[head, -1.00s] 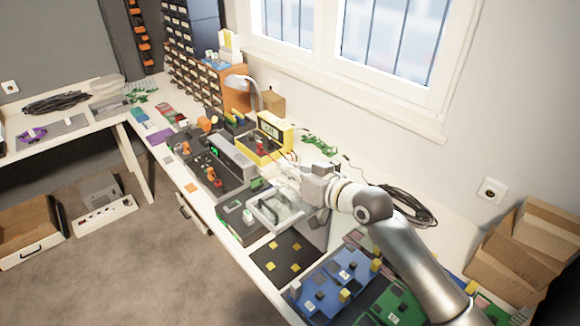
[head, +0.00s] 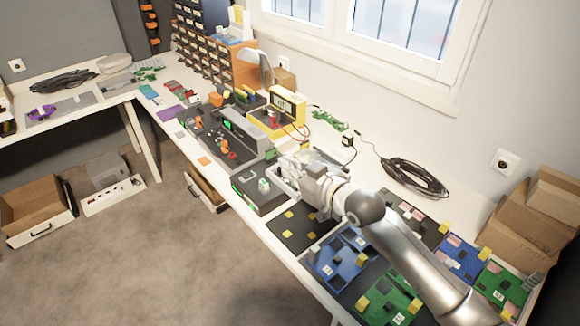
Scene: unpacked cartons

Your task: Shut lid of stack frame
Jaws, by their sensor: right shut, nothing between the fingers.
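A low dark box (head: 268,201) with a green strip on its front side sits near the front edge of the bench; I take it to be the stack frame. A small pale block with green shows on its top. My right gripper (head: 281,172) is shut, at the back right side of this box. Pale, frame-like edges overlap the fingers there, and I cannot clearly tell the lid from the gripper. The gripper and wrist hide the box's back right part, so the lid's angle and any contact are unclear. My left gripper is not in view.
A black mat (head: 287,241) with yellow pieces and blue and green trays (head: 341,262) lie to the right. A grey instrument (head: 240,141) and a yellow meter (head: 276,121) stand behind to the left. A black cable coil (head: 415,178) lies near the wall. A drawer (head: 203,187) sticks out below the bench.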

